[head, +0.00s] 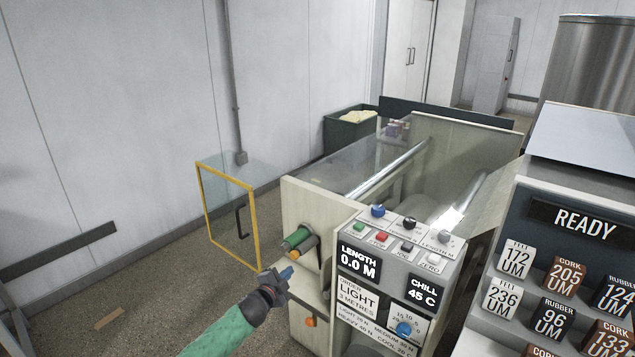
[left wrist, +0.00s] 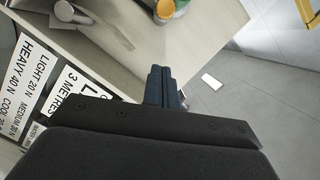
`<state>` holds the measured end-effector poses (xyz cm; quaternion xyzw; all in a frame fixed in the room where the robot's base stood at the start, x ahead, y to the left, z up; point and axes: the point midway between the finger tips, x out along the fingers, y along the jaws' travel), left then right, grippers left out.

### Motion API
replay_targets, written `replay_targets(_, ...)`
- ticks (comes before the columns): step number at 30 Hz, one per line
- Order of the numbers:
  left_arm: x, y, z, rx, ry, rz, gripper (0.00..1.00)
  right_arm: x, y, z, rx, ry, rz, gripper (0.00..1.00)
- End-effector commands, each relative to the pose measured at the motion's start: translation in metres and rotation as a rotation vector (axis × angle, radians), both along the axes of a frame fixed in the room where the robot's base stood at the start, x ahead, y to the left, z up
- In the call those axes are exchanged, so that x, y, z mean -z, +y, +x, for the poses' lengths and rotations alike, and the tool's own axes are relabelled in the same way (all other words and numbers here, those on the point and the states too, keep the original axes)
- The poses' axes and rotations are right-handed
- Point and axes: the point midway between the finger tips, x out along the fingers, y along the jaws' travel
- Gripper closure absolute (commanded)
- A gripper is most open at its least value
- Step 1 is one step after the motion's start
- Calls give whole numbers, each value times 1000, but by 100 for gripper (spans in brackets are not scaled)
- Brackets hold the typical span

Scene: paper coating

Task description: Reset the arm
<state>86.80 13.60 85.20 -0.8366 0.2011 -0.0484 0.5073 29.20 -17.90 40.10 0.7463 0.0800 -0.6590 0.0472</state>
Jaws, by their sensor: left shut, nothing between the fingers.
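My left arm comes in from the bottom of the head view in a green sleeve. In the left wrist view the gripper's dark fingers (left wrist: 164,86) are together, in front of the machine's pale panel (left wrist: 200,40). No right gripper shows in either view.
The control panel (head: 385,265) reads length 0.0 M and chill 45 C. An open yellow-framed clear door (head: 228,215) stands left of the machine. A rack of labelled blocks with a READY display (head: 585,223) is at the right. A green bin (head: 345,132) stands behind. Floor at left is mostly clear.

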Motion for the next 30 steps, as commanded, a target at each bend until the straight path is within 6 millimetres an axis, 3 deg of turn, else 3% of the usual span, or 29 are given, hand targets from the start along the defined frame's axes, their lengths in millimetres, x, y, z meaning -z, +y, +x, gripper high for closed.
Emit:
replay_targets(7,26,27,4,-159,174,-55,100,0,0,1,0,-1,0,64)
replay_targets(14,32,65,13,-349,325,-152,100,0,0,2,0,-2,-1,64)
replay_targets(16,43,73,7,-406,383,-189,100,1,0,2,0,-2,-1,64)
replay_targets(23,103,86,-33,-549,571,-291,100,0,0,2,0,-2,-1,64)
replay_targets(26,135,87,-59,-597,651,-326,100,0,0,1,0,-2,-1,64)
replay_targets(30,187,87,-107,-667,776,-373,100,0,0,0,0,-1,0,64)
